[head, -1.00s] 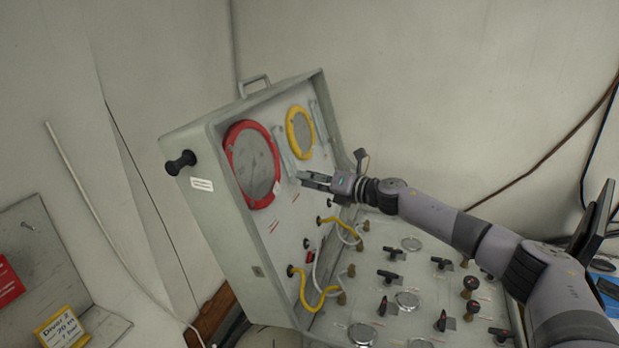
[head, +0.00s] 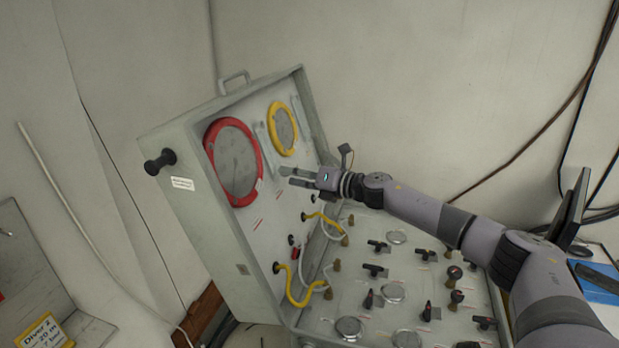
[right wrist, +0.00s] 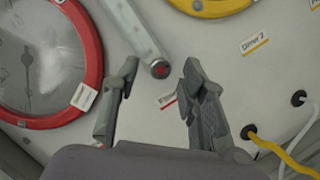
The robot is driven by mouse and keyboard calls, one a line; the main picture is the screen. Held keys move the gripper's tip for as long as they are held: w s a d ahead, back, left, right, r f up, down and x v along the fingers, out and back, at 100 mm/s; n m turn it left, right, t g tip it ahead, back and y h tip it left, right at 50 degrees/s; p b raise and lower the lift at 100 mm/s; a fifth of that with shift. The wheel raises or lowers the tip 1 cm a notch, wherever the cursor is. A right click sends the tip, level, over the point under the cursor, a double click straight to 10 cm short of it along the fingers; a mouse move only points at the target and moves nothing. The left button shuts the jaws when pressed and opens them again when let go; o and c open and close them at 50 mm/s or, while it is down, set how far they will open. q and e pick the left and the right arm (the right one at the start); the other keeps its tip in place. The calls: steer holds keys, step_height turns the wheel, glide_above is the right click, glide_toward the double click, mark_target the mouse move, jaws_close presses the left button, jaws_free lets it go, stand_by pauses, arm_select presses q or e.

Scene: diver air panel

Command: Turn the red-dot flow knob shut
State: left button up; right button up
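The red-dot flow knob (right wrist: 160,69) is a small grey knob with a red dot on its face. It sits at the lower end of a pale flow tube (right wrist: 134,33) on the upright panel, between the red-ringed gauge (head: 236,204) and the yellow-ringed gauge (head: 292,149). My right gripper (head: 284,176) is open in front of the panel. In the right wrist view its fingertips (right wrist: 159,82) stand to the left and right of the knob, with visible gaps; I cannot tell the depth between them. The knob is not clearly visible in the head view. My left gripper is out of view.
Yellow hoses (head: 298,294) and white hoses loop from the panel to the lower deck (head: 335,310), which carries several black valve handles and small gauges. A second flow tube (head: 298,118) is beside the yellow gauge. A dark monitor (head: 570,208) stands at right.

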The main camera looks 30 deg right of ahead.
steer(key=v, duration=1.1)
steer(key=shift+s, duration=0.2)
steer(key=shift+d, duration=0.1)
steer(key=shift+f, duration=0.1)
